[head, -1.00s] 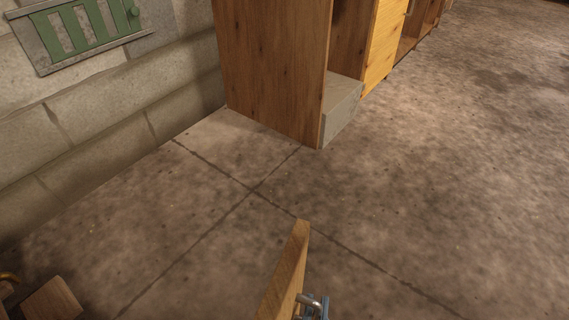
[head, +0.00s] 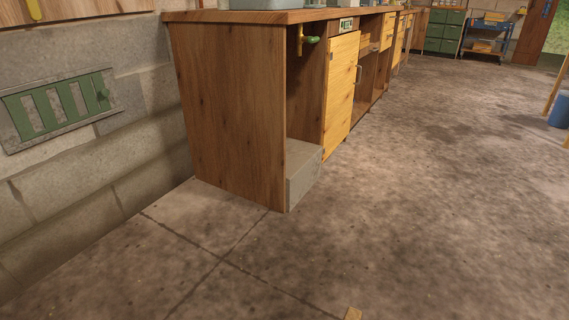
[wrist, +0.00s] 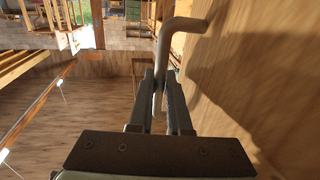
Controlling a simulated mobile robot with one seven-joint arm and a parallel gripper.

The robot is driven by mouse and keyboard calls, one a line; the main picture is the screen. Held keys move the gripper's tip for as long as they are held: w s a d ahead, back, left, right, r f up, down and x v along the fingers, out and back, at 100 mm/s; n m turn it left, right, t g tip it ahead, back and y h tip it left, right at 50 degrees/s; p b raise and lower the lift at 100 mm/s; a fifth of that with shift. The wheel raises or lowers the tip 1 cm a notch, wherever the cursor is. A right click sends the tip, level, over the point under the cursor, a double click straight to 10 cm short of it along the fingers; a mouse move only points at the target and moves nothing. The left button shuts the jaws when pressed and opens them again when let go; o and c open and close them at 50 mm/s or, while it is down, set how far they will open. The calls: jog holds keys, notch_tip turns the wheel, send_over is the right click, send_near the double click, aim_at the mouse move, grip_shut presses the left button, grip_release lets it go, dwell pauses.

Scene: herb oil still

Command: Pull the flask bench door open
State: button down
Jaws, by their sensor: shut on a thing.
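My gripper (wrist: 160,82) is shut on a grey bent metal handle (wrist: 181,24) in the wrist view. The handle's bar passes down between the two fingers. A wooden door panel (wrist: 262,68) fills the right side of that view, beside the handle. The gripper, the handle and the door's hinge side are out of the head view.
A wooden bench (head: 230,120) stands ahead, with a grey block (head: 304,178) at its foot and a yellow door (head: 341,92). A green vent (head: 60,108) is on the block wall at left. The concrete floor (head: 440,200) at right is clear. A blue bucket (head: 560,110) stands far right.

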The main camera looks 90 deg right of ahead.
jog(key=c, duration=1.2)
grip_release()
jog(key=shift+w, duration=0.1)
jog(key=shift+o, duration=0.2)
jog(key=shift+a, duration=0.15)
jog(key=p+v, duration=0.4)
jog(key=v, duration=0.8)
jog(key=shift+a, duration=0.4)
